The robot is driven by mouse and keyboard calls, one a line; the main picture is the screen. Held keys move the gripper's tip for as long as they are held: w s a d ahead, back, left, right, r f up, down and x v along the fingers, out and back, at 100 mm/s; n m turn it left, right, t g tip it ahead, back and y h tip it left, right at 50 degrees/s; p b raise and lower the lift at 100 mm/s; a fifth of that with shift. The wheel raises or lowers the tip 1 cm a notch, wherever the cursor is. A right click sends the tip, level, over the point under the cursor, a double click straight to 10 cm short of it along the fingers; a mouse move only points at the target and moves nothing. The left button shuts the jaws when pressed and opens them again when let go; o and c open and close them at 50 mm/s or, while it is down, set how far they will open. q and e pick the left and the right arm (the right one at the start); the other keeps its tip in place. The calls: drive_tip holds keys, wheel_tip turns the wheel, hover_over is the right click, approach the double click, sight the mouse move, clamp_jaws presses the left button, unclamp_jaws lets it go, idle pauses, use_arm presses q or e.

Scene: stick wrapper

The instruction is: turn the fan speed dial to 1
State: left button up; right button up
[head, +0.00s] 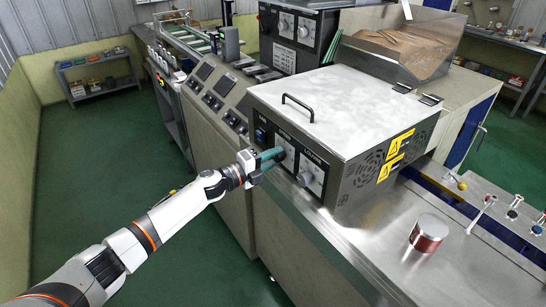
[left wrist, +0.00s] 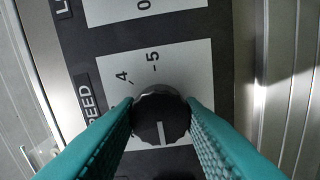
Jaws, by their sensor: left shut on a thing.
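The speed dial (left wrist: 160,118) is a black ribbed knob on a white scale plate (left wrist: 180,66) of a black panel. Beside the plate are the letters "PEED"; the marks 4 and 5 show above the knob. A white line on the knob points toward the bottom of the left wrist picture; the lower scale marks are hidden. My left gripper (left wrist: 160,122) has its teal fingers on either side of the knob and is shut on it. In the head view my left gripper (head: 271,157) is at the front of the metal box (head: 346,110) and partly covers the dial.
A second dial (head: 306,179) sits to the right on the same panel, and a blue switch (head: 260,136) to the left. The box has a black handle (head: 297,101) on its lid. A red-and-silver can (head: 428,235) stands on the steel counter (head: 375,250).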

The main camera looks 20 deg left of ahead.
use_arm(q)
drive_tip(key=o, duration=1)
drive_tip(key=shift+a, duration=0.1)
drive_tip(key=b+v, duration=0.3)
drive_tip(key=v, duration=0.9)
drive_tip(key=shift+w+f, duration=0.1)
